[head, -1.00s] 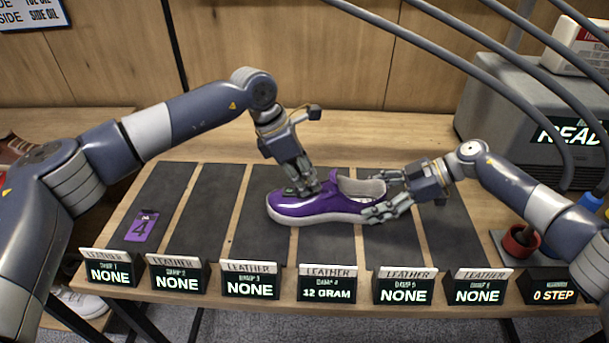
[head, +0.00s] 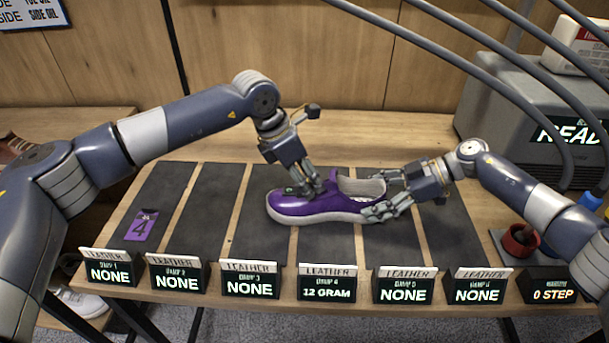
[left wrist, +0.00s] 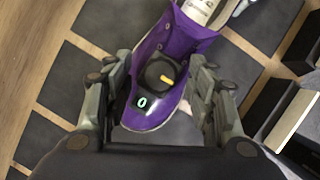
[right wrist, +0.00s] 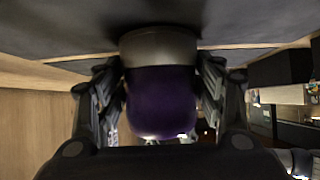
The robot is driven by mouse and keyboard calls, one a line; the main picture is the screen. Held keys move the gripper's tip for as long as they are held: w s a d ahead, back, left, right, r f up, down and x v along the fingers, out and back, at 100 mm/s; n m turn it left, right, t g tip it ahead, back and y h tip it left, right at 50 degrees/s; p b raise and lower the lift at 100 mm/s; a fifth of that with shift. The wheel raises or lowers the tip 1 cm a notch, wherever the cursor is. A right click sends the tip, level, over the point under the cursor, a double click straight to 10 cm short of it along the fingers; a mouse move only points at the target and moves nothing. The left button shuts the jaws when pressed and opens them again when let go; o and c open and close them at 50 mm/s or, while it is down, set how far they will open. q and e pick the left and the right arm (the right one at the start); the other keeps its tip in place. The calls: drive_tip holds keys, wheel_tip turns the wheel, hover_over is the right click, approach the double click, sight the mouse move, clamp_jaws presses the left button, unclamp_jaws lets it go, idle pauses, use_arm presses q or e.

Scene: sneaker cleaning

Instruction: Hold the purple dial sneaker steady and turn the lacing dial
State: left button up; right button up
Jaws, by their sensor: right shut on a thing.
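The purple dial sneaker (head: 312,207) lies upright on a dark mat strip, toe to the left. Its black dial (left wrist: 160,73) with a yellow mark shows in the left wrist view, above a small readout (left wrist: 142,101) reading 0. My left gripper (head: 308,190) is over the front of the shoe, pointing down. In the left wrist view its fingers (left wrist: 160,88) stand apart on either side of the dial, with gaps visible. My right gripper (head: 378,196) is shut on the heel. In the right wrist view its fingers flank the purple heel (right wrist: 160,103); the dial is out of sight there.
A purple tag (head: 141,226) marked 4 lies on a left mat strip. Several display boxes line the front edge; one (head: 328,284) reads 12 GRAM, and the step counter (head: 553,290) reads 0 STEP. A grey machine (head: 525,120) and red cup (head: 520,241) stand right.

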use_arm(q)
drive_tip(key=v, duration=1.2)
use_arm(e)
drive_tip(key=o, duration=1.3)
drive_tip(key=shift+o, duration=0.2)
drive_tip(key=v, duration=1.2)
